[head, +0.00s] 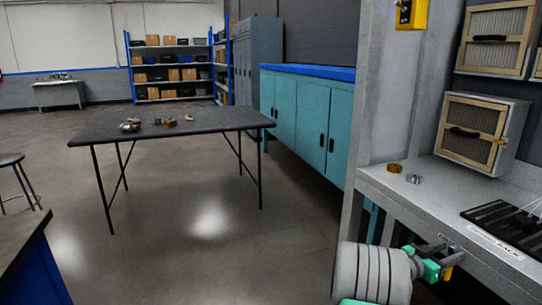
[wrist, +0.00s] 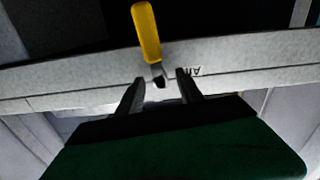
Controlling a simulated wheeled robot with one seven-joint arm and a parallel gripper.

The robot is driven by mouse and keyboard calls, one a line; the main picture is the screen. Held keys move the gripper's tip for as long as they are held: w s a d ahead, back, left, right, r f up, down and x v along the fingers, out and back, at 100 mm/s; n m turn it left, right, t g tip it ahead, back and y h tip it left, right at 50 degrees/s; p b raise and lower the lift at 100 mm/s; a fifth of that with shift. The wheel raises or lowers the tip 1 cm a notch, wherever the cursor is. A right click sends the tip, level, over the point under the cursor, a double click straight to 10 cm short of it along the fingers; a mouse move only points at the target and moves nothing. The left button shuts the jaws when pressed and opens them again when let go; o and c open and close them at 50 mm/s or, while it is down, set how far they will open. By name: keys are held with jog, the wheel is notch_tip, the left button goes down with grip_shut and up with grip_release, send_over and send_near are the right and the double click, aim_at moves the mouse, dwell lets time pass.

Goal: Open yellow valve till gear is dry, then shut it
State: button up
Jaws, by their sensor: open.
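The yellow valve lever (wrist: 146,32) shows at the top middle of the wrist view, its dark stem base just beyond and between my fingertips. In the head view a small yellow piece of it (head: 448,273) shows below the bench's front edge, partly hidden by my gripper. My gripper (head: 438,244) is at that edge at the lower right. In the wrist view my gripper (wrist: 161,87) has its two dark fingers apart, with nothing clearly held. Which part is the gear, and whether it is wet, I cannot tell.
The grey bench (head: 450,200) carries a brass part (head: 394,168), a silver part (head: 413,179), a filter box (head: 478,133) and a black slatted rack (head: 500,215). A dark table (head: 200,127) with several small parts stands at the left. The floor between is clear.

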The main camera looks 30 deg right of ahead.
jog(key=shift+d, duration=0.25)
jog(key=shift+b, duration=0.35)
jog(key=shift+c, duration=0.2)
grip_shut()
dwell(0.5)
dwell(0.7)
jog(key=shift+o, duration=0.2)
grip_release()
